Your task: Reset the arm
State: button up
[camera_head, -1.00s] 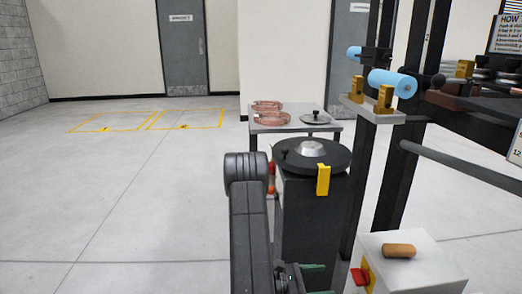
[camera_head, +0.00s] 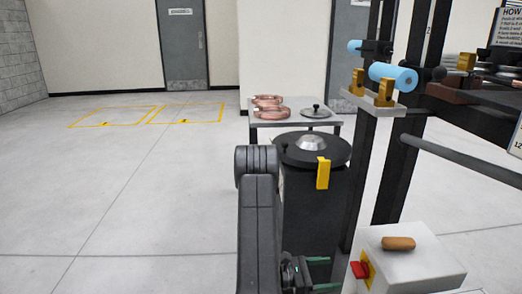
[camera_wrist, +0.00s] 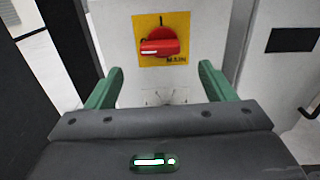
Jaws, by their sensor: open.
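My gripper (camera_wrist: 160,90) is open and empty in the wrist view, with its two green fingers apart. Beyond the fingers, a red rotary switch (camera_wrist: 160,46) on a yellow plate marked MAIN sits on a pale box front. The switch handle lies roughly level. In the head view my gripper (camera_head: 318,274) shows low in the middle, partly hidden by my arm. The white box (camera_head: 425,262) is to its right, with the red switch (camera_head: 360,270) on its left side, apart from the fingers. A brown cylindrical piece (camera_head: 398,243) lies on the box top.
A black round pot (camera_head: 312,210) with a dark lid and yellow tag stands behind my arm. A small table (camera_head: 270,124) holds copper coils (camera_head: 270,112) and a lid. A black frame with light-blue rollers (camera_head: 393,77) rises at right. The floor at left is clear.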

aim_at(353, 270)
jog(key=d, duration=0.3)
jog(key=d+b, duration=0.1)
jog(key=d, duration=0.3)
jog(key=shift+w, duration=0.2)
jog(key=m+b, duration=0.3)
jog(key=m, duration=0.2)
jog(key=shift+m, duration=0.4)
jog(key=m+b, duration=0.1)
jog(key=m, duration=0.4)
jog(key=shift+r+b, duration=0.15)
jog(key=shift+b, duration=0.25)
